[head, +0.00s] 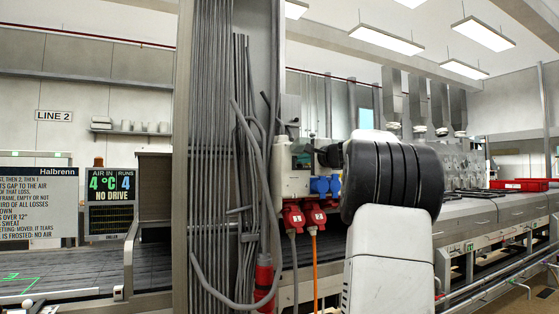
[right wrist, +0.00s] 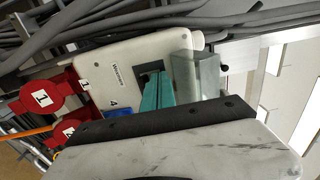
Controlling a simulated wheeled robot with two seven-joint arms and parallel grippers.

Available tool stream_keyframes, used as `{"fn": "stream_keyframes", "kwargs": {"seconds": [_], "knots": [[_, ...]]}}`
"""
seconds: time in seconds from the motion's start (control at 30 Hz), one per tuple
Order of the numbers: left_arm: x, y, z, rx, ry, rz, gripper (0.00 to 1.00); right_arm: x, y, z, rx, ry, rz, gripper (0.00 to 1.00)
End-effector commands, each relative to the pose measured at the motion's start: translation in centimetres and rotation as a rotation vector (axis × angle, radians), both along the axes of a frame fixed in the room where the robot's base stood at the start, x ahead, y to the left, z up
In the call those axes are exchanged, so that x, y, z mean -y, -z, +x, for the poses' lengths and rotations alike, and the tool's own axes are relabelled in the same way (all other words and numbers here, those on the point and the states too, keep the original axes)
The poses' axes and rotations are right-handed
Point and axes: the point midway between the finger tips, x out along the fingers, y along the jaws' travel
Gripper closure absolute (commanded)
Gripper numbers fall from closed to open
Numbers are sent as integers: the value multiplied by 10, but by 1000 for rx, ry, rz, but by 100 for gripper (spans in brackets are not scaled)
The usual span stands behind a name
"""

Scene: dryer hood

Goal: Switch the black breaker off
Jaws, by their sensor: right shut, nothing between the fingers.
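A white socket box (head: 290,182) hangs beside the cable column in the head view. It also shows in the right wrist view (right wrist: 110,60), tilted, with a dark window (right wrist: 150,70). The black breaker is not clearly made out; my fingers hide part of the window. My right gripper (head: 307,149) reaches the box's upper right from the right. In the right wrist view its teal fingers (right wrist: 157,90) are shut together with nothing between them, tips at the window; contact cannot be told. A clear grey flap (right wrist: 197,75) stands beside the fingers. My left gripper is not in view.
Red plugs (head: 303,216) and blue sockets (head: 325,186) sit low on the box, with cables hanging below. Grey conduits (head: 215,120) and a loose cable run close on its left. A conveyor (head: 60,270) lies at the left.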

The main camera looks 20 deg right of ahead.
Motion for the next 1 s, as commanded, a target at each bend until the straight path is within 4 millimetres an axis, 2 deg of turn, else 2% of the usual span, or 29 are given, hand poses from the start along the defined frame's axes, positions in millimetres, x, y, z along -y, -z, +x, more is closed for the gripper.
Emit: {"fn": "stream_keyframes", "kwargs": {"seconds": [0.53, 1.0], "knots": [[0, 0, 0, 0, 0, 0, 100, 4, -9, -52, 0, 1, 0, 100], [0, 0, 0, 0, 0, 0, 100, 5, -10, -57, 0, 0, 0, 100]]}}
